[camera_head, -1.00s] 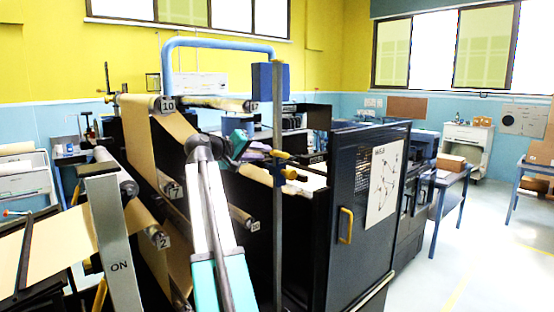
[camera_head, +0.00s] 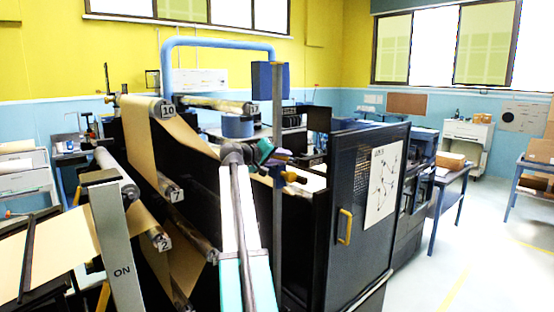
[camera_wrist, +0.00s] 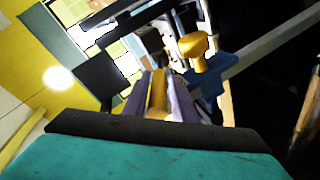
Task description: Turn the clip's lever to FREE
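The clip (camera_head: 290,177) is a small blue body with a yellow knob, set on the upright grey post (camera_head: 277,230). In the wrist view the clip's blue body (camera_wrist: 210,78) and yellow knob (camera_wrist: 195,46) show just right of my fingers. My gripper (camera_head: 276,159) is at the post, just above and left of the knob. In the wrist view my gripper's purple fingers (camera_wrist: 160,92) stand a little apart, with a yellow strip, perhaps the lever, between them. I cannot tell whether they press on it. No FREE marking is readable.
The brown paper web (camera_head: 140,150) runs over several numbered rollers to the left. A black cabinet door with a yellow handle (camera_head: 345,226) stands close right of the post. A blue block (camera_head: 270,81) is high on the post.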

